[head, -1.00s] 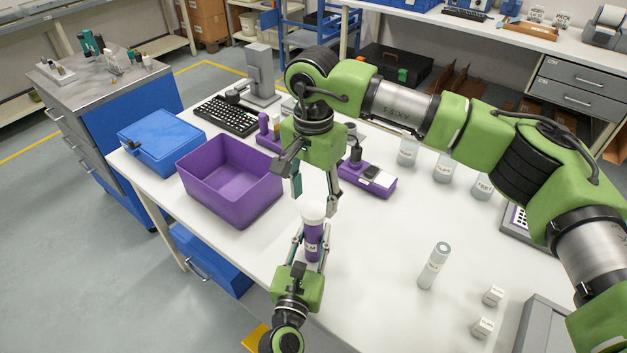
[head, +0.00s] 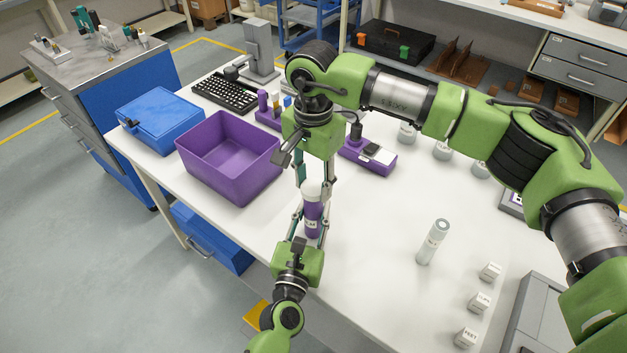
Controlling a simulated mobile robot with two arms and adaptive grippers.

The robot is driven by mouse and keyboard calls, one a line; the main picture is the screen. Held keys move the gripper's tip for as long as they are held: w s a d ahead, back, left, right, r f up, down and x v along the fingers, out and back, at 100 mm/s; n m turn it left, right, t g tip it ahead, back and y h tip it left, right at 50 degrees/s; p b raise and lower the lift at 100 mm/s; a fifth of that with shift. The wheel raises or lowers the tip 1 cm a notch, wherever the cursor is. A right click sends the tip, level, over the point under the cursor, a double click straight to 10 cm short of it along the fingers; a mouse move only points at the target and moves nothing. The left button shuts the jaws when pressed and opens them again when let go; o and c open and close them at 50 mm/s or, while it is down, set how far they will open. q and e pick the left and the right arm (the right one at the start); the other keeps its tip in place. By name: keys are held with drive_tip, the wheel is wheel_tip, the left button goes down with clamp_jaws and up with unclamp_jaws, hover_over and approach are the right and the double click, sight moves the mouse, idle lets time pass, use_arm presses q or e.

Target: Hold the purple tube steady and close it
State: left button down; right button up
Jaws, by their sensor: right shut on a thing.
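The purple tube (head: 313,219) stands upright over the white table, with a pale label and a white cap (head: 312,189) at its top. My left gripper (head: 311,214), coming from below in the picture, has its fingers on both sides of the tube's body and is shut on it. My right gripper (head: 315,184) points down from above and is shut on the white cap. Its fingers hide the cap's sides. Whether the cap is fully seated cannot be told.
A purple bin (head: 205,181) and a blue box (head: 160,125) stand to the left. A purple device (head: 367,155) is close behind the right gripper. The table between is clear.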

drive_tip(key=m, duration=2.1)
drive_tip(key=o, duration=1.3)
drive_tip(key=shift+o, duration=0.2)
wheel_tip(320, 180, up, 12)
